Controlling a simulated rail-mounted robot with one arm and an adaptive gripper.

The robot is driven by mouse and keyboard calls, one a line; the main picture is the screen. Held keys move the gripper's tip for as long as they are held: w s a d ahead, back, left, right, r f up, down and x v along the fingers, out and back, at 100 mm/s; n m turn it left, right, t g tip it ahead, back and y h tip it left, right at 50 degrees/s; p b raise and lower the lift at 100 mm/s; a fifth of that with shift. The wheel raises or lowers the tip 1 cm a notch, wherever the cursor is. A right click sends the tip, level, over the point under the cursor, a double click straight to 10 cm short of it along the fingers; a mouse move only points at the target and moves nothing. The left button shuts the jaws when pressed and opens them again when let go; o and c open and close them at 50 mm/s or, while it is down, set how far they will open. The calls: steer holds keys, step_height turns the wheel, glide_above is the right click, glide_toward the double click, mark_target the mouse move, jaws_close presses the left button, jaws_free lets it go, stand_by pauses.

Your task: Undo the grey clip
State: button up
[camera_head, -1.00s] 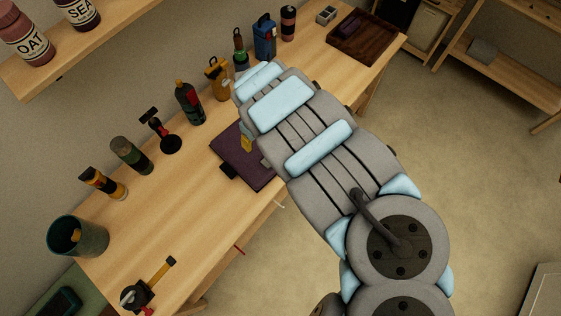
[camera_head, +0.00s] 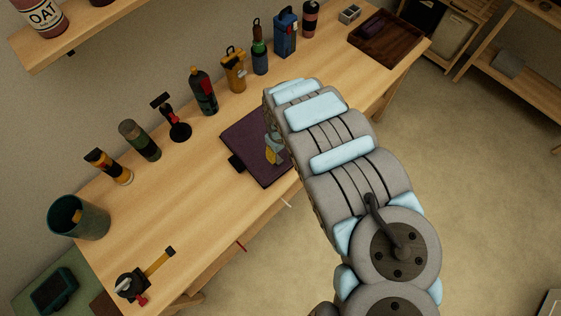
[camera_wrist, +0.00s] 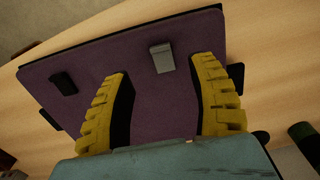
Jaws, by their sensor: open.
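A flat purple panel (camera_head: 240,136) lies on the workbench, partly covered by my arm in the head view. In the wrist view the panel (camera_wrist: 145,120) fills the middle. The grey clip (camera_wrist: 161,57) is a small block near the panel's far edge. My gripper (camera_wrist: 161,68) is open, its two yellow fingers spread over the panel. The clip shows between the fingertips and none of it is held. In the head view the fingers (camera_head: 271,154) are over the panel; the grey clip cannot be made out there.
A black clip-like piece (camera_wrist: 63,83) sits on the panel left of the grey clip. Bottles and tools, including a yellow container (camera_head: 234,72), line the back of the bench. A dark tray (camera_head: 388,46) is at the far end.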

mark_target(280, 162)
steer(key=shift+f+b, duration=0.5)
steer(key=shift+f, duration=3.65)
jaws_close()
